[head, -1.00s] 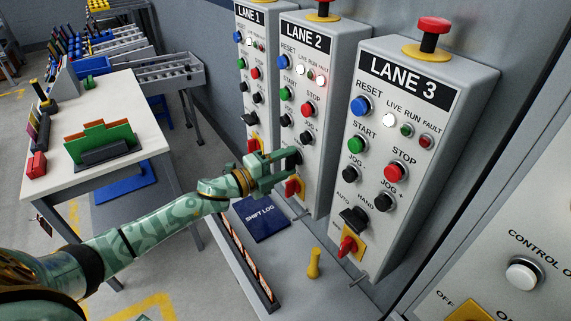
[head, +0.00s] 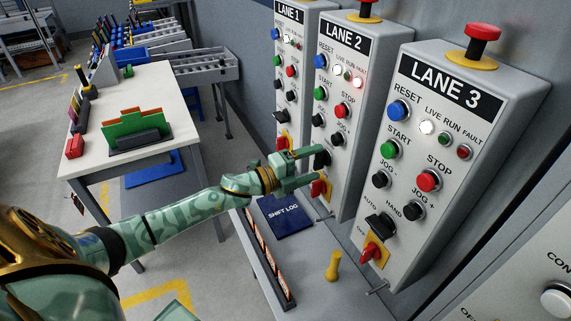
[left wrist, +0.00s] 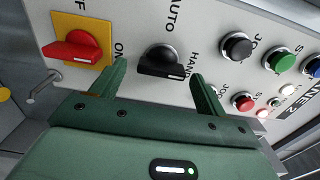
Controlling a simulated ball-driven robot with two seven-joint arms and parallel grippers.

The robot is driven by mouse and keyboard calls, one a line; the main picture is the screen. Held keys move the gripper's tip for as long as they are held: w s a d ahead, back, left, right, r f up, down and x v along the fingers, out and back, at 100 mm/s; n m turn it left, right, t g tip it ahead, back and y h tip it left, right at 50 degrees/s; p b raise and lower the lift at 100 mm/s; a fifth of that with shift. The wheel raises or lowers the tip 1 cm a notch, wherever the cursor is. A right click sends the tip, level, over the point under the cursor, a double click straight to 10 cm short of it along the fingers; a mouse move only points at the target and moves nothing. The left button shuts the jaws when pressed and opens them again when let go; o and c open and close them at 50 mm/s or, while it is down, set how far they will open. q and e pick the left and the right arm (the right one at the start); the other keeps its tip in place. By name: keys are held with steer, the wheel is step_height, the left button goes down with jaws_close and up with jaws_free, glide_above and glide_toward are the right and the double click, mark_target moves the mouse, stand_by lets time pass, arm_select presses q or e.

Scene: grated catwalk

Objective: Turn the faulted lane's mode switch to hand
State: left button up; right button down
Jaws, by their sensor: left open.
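The LANE 2 panel (head: 348,110) has a FAULT lamp (head: 358,83) that looks bright red; LANE 3's fault lamp (head: 463,152) looks dark. LANE 2's black AUTO/HAND mode switch (head: 322,160) is partly behind my left gripper (head: 317,165), which is open at the panel. In the left wrist view, the mode switch (left wrist: 160,62) lies between the two spread fingertips (left wrist: 158,80). I see no clear finger contact. Its white-marked end points rightward in that view; I cannot tell its exact setting. My right gripper is not in view.
A red switch on a yellow plate (left wrist: 75,45) sits close beside the left finger. LANE 3's panel (head: 440,140) stands to the right. A blue shift log (head: 285,215) and a yellow peg (head: 333,266) are on the ledge below. A white table (head: 172,98) stands left.

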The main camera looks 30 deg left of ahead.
arm_select(q)
steer(key=b+v, duration=0.1)
steer(key=v, duration=1.4)
steer(key=shift+s, duration=0.2)
steer(key=shift+a+f, duration=0.1)
